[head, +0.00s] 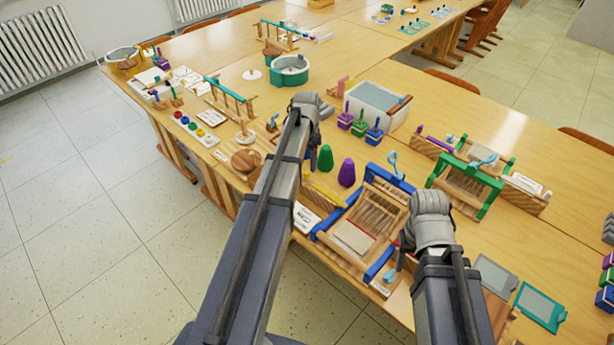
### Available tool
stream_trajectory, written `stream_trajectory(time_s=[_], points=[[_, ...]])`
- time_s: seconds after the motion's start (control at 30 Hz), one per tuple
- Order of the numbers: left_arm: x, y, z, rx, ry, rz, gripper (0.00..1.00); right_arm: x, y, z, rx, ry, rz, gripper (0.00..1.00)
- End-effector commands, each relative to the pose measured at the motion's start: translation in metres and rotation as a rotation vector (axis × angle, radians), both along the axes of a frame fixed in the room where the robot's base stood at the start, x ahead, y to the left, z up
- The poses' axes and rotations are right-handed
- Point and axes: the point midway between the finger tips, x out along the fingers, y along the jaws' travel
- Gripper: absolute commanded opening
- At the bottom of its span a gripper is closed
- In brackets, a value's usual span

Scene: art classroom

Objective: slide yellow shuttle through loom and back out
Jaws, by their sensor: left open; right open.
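The loom (348,252) has a blue and wooden frame with pale threads and stands on the table in the middle of the head view. A thin yellow piece that looks like the shuttle (327,194) lies on a wooden block at the loom's left side. My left gripper (311,166) is open, just above and left of the yellow piece; its fingers are small and partly hidden by the wrist. My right gripper (402,262) is open beside the loom's right side, its fingertips partly hidden. I see nothing held in either gripper.
A green-framed loom (468,184) stands to the right, and a white basin (375,97) is farther back. The wooden table (560,190) has free room at the right.

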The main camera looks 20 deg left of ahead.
Motion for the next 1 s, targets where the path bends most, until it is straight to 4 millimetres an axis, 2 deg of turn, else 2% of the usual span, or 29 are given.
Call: stream_trajectory(time_s=[0.03, 0.3, 0.47, 0.73, 1.0], points=[[0.0, 0.0, -0.013, 0.0, 0.0, 0.0, 0.5, 0.0, 0.0, -0.013, 0.0, 0.0, 0.0, 0.5], [0.0, 0.0, -0.046, 0.0, 0.0, 0.0, 0.5, 0.0, 0.0, -0.046, 0.0, 0.0, 0.0, 0.5], [0.0, 0.0, -0.053, 0.0, 0.0, 0.0, 0.5, 0.0, 0.0, -0.053, 0.0, 0.0, 0.0, 0.5], [0.0, 0.0, -0.052, 0.0, 0.0, 0.0, 0.5, 0.0, 0.0, -0.052, 0.0, 0.0, 0.0, 0.5], [0.0, 0.0, -0.052, 0.0, 0.0, 0.0, 0.2, 0.0, 0.0, -0.052, 0.0, 0.0, 0.0, 0.5]])
